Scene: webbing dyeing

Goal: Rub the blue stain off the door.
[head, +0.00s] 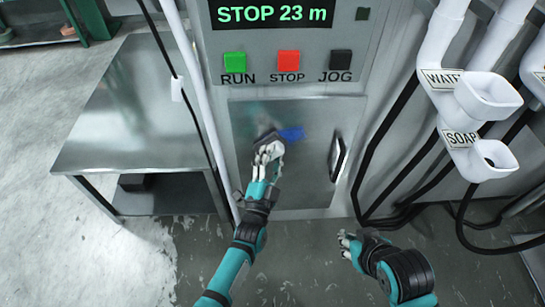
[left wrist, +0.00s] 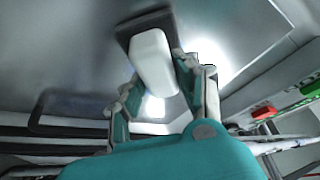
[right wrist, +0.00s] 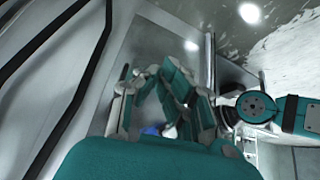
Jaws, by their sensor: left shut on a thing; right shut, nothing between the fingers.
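The door (head: 305,185) is a grey metal panel below the buttons, with a dark-framed handle (head: 338,157) at its right. A blue stain (head: 293,133) shows on its upper middle. My left gripper (head: 268,153) is shut on a white block with a dark pad. In the head view the dark pad (head: 266,137) is at the door, just left of the stain, perhaps covering part of it. The left wrist view shows the white block (left wrist: 153,62) between the fingers, its pad by the metal surface. My right gripper (head: 347,241) is shut and empty, low in front of the machine.
A metal table (head: 125,120) stands at the left, beside a white vertical pipe (head: 196,90). WATER (head: 488,95) and SOAP (head: 480,155) spouts and black hoses are at the right. RUN, STOP and JOG buttons (head: 288,61) sit above the door.

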